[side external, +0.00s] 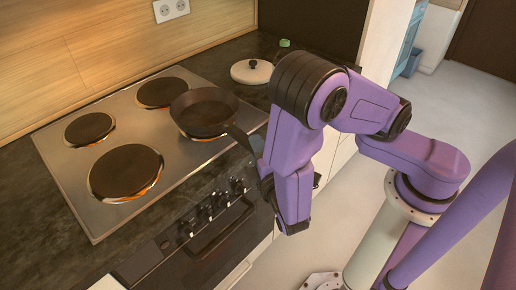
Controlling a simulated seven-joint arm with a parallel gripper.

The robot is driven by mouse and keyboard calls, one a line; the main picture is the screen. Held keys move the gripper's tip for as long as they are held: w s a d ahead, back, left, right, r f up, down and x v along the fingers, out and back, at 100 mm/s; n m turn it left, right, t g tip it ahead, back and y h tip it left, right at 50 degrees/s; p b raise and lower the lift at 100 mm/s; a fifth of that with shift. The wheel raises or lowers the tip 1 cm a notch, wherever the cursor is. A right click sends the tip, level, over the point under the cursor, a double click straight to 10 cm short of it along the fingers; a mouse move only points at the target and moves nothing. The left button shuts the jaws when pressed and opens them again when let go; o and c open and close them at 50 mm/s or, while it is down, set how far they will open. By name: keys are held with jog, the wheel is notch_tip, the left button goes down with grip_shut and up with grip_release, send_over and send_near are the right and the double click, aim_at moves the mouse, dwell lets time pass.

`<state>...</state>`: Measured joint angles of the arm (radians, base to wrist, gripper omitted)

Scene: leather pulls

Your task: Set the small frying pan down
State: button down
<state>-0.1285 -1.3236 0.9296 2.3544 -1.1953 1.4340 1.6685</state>
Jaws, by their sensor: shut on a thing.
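The small frying pan (203,108) is dark and looks level, over the right-hand burner of the stove (125,108). An orange-lit rim of that burner shows below the pan's near side. I cannot tell whether the pan touches the burner or hangs slightly above it. Its handle (240,138) points right and toward the front edge, to my gripper (258,152). My gripper is shut on the handle. The arm partly hides the fingers and the handle's end.
Three other round burners are bare: front (126,172), left (90,129) and back (162,92). A white lid (251,73) with a dark knob lies on the dark counter behind the pan. A green-topped item (285,43) stands beyond it. Oven knobs (210,207) line the front.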

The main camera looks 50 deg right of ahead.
jog(key=shift+f, duration=0.15)
jog(key=c, duration=0.8)
grip_release()
jog(key=shift+f, duration=0.1)
jog(key=v, duration=1.7)
jog(key=d+r+g+y, duration=0.2)
jog(key=d+g+y, duration=0.1)
jog(key=d+g, duration=0.2)
jog(key=s+d+r+g+y, duration=0.1)
jog(key=d+r+g+y, duration=0.1)
jog(key=d, duration=0.5)
jog(key=s+d+r+g+y, duration=0.1)
jog(key=d+r+g+y, duration=0.2)
jog(key=d+g, duration=0.3)
jog(key=shift+d+r+g+y, duration=0.2)
jog(key=shift+d+g+y, duration=0.1)
jog(key=shift+g, duration=0.5)
